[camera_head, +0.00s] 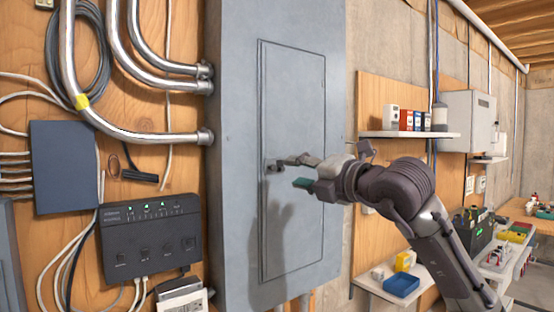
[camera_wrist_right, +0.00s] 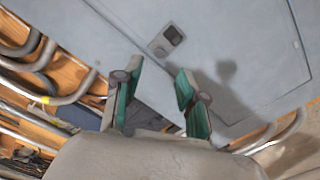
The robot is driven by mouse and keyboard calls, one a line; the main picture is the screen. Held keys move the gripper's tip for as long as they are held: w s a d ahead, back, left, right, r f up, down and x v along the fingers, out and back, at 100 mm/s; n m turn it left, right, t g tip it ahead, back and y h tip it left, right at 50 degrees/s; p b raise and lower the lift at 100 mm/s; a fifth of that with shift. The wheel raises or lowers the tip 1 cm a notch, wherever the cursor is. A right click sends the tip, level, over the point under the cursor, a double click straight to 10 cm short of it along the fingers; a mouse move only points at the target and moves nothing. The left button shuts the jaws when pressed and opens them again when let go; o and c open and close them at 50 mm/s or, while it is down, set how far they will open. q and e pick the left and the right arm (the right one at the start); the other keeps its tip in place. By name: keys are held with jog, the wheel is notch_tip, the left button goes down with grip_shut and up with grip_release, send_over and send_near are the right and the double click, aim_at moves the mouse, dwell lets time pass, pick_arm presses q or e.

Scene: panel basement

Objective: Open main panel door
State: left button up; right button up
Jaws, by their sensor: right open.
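The main panel (camera_head: 228,200) is a tall grey metal box on the wall. Its door (camera_head: 295,100) is a flush rectangle on the front and looks shut. The door latch (camera_head: 272,167) is a small dark piece at the door's left edge. In the right wrist view the latch (camera_wrist_right: 167,40) shows as a small plate with a dark recess, beyond the fingertips. My right gripper (camera_head: 293,172) is in front of the door, close to the latch. In the right wrist view my right gripper (camera_wrist_right: 156,95) is open with green pads and nothing between them. My left gripper is not in view.
Metal conduits (camera_head: 150,135) enter the panel's left side. A black control box (camera_head: 152,240) is mounted left of it. To the right are a shelf (camera_head: 410,134) with small boxes and a lower shelf with a blue bin (camera_head: 401,284).

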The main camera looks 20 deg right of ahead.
aim_at(274, 168)
jog(key=p+x, duration=0.2)
jog(key=x, duration=0.4)
jog(key=shift+w+r+p, duration=0.1)
jog(key=shift+r+p, duration=0.05)
jog(key=shift+p, duration=0.25)
jog(key=shift+w+a, duration=0.25)
jog(key=shift+w, duration=0.35)
jog(key=shift+f, duration=0.2)
grip_shut()
